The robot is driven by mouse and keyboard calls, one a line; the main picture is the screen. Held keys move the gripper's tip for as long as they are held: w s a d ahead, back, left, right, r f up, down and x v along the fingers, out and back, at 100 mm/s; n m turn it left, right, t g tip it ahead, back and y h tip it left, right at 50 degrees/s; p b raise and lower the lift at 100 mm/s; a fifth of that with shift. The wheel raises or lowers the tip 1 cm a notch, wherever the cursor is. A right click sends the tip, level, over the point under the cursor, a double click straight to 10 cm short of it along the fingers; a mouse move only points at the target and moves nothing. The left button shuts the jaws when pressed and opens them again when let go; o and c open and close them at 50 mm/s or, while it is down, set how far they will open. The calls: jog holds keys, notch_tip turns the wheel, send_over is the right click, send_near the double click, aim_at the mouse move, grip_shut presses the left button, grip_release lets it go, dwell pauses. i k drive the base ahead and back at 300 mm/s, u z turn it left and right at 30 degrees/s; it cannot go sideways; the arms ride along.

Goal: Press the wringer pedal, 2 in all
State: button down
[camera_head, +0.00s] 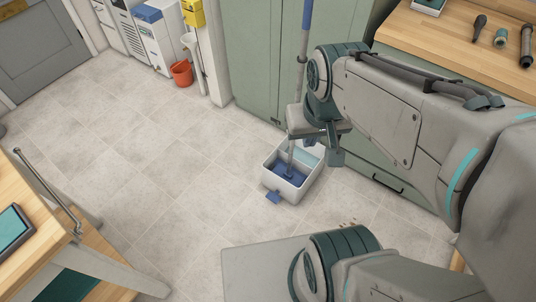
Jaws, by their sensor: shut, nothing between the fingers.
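A light grey wringer bucket (295,191) stands on the tiled floor near the green cabinets, with a blue inside. A small blue pedal (273,198) sticks out low at its near left side. A mop with a blue-topped handle (306,28) stands with its lower end in the bucket. My gripper (336,158) is shut and empty, pointing down in front of the bucket's far right part in the picture. It is apart from the pedal, up and to the right of it. My gripper and wrist hide part of the mop handle and the bucket's far rim.
Green cabinets (262,60) stand behind the bucket. A wooden counter (455,38) with small tools is at the upper right. An orange bucket (182,73) sits by the far wall. A wooden table (22,270) is at the lower left. Floor left of the pedal is clear.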

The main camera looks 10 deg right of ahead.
aim_at(274, 197)
jog(key=u, duration=1.75)
jog(key=i, duration=0.95)
jog(key=z, duration=2.65)
